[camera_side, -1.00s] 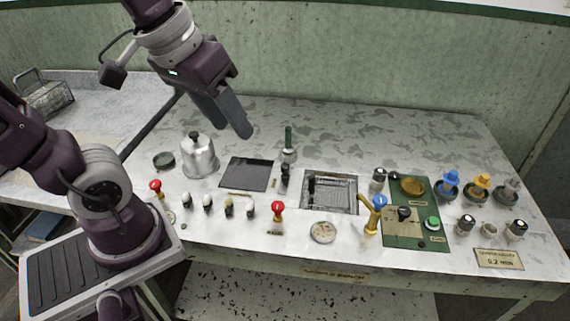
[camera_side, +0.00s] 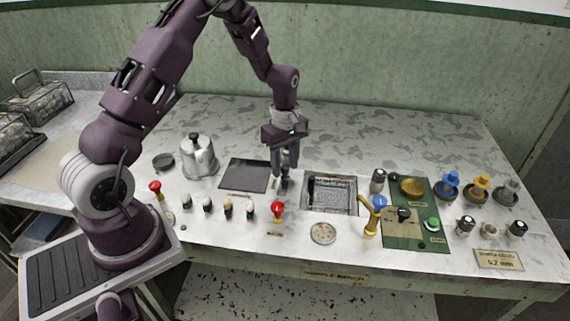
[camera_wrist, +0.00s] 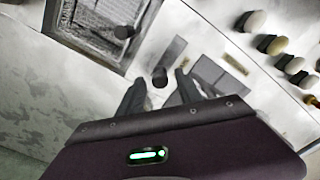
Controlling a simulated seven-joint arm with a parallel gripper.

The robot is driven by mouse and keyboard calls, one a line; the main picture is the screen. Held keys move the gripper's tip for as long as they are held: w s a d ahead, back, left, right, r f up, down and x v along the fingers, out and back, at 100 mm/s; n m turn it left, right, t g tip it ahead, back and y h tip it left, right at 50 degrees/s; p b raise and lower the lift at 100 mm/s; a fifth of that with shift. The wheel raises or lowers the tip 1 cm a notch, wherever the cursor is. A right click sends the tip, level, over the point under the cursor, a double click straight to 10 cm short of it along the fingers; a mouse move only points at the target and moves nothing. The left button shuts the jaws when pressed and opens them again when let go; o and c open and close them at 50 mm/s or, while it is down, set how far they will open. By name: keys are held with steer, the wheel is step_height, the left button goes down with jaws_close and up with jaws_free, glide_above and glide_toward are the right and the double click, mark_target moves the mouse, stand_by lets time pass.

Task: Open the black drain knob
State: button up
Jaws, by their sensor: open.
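My gripper (camera_side: 285,172) points down over the worktop, just left of the sunken metal basin (camera_side: 356,197). Its two fingers are apart. In the wrist view a small black knob (camera_wrist: 160,77) shows between the fingertips of my gripper (camera_wrist: 159,82). I cannot tell whether the fingers touch it. In the side view this knob (camera_side: 284,184) is partly hidden by the fingers. No label shows which one is the drain knob.
A dark flat plate (camera_side: 244,175) and a metal kettle-like vessel (camera_side: 200,157) lie to the left. A red knob (camera_side: 278,209) and several pale-topped knobs (camera_side: 228,208) stand in front. A yellow blue-topped tap (camera_side: 372,213) stands right of the basin. The back of the worktop is clear.

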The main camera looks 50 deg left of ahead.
steer(key=shift+f, duration=0.2)
jaws_close()
stand_by(1.3)
